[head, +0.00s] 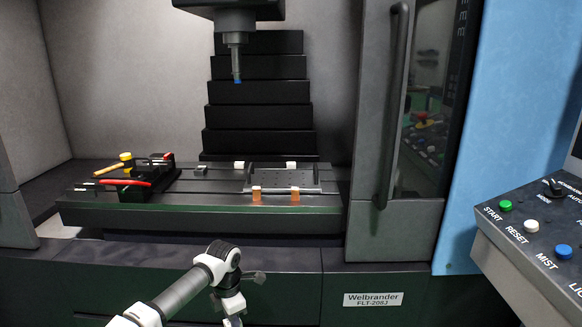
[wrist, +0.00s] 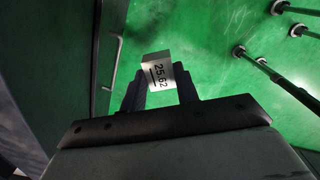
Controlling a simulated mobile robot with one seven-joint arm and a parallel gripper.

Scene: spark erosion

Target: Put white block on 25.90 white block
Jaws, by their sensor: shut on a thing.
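My gripper (wrist: 160,88) is shut on a white block (wrist: 158,72) printed "25.62", with the block between its two dark fingers. In the head view my gripper (head: 234,318) is low at the bottom edge, in front of the machine and below its table; the block does not show clearly there. Small white blocks sit on the machine table around a grey plate: one at the back left (head: 239,164), one at the back right (head: 291,165), one at the front left (head: 256,188) and one at the front right (head: 295,189). Their print is too small to read, so I cannot tell which is 25.90.
The machine table (head: 200,217) carries the grey plate (head: 282,179). Orange pieces (head: 256,197) show under the front blocks. A black fixture (head: 135,192) with red and yellow handles is at left. The spindle (head: 236,62) hangs above. A door (head: 400,130) and control panel (head: 530,230) are at right.

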